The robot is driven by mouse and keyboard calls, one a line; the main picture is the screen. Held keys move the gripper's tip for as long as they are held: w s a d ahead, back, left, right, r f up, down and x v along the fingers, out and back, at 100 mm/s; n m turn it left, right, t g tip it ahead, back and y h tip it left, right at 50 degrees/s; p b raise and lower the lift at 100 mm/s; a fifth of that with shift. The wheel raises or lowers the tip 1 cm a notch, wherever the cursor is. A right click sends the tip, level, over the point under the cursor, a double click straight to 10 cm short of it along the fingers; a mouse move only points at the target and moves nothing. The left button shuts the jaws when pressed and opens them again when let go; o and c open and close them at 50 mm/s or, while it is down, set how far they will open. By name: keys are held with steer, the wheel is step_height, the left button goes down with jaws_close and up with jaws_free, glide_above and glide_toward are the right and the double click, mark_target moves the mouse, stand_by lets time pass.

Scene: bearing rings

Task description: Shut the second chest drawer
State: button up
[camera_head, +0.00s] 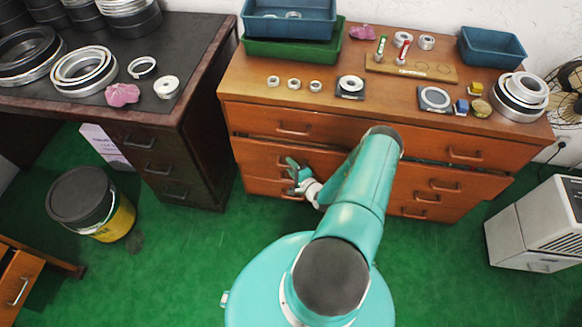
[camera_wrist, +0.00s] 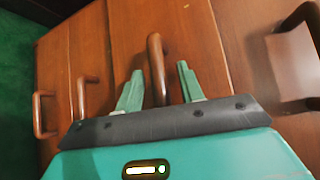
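The wooden chest (camera_head: 265,118) stands against the wall with several drawers. The second drawer (camera_head: 405,183) stands out a little, with a dark gap along its upper edge. My gripper (camera_head: 293,170) is at the left part of the chest front, at the second drawer's level. In the wrist view, the drawers run sideways. My gripper (camera_wrist: 160,85) has its two green fingers apart, one on each side of a brown bar handle (camera_wrist: 156,65). Gaps show between handle and fingers; whether the handle is touched deeper in is hard to tell. My arm hides the middle of the chest front.
Blue and green trays (camera_head: 290,48), a peg board (camera_head: 410,68) and bearing rings (camera_head: 520,95) stand on the chest top. A dark desk (camera_head: 185,110) is at left, a bucket (camera_head: 90,203) beside it. A white unit (camera_head: 540,225) stands at right. Green floor is clear between.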

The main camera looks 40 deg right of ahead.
mark_target(293, 159)
steer(key=shift+w, duration=0.1)
jaws_close()
steer(key=w+d, duration=0.2)
steer(key=d, duration=0.1)
steer(key=shift+w+d, duration=0.2)
stand_by(0.3)
jaws_free()
steer(key=shift+w, duration=0.1)
steer(key=s+a+r, duration=0.1)
steer(key=s+r, duration=0.1)
steer(key=s, duration=1.1)
steer(key=shift+s+a, duration=0.35)
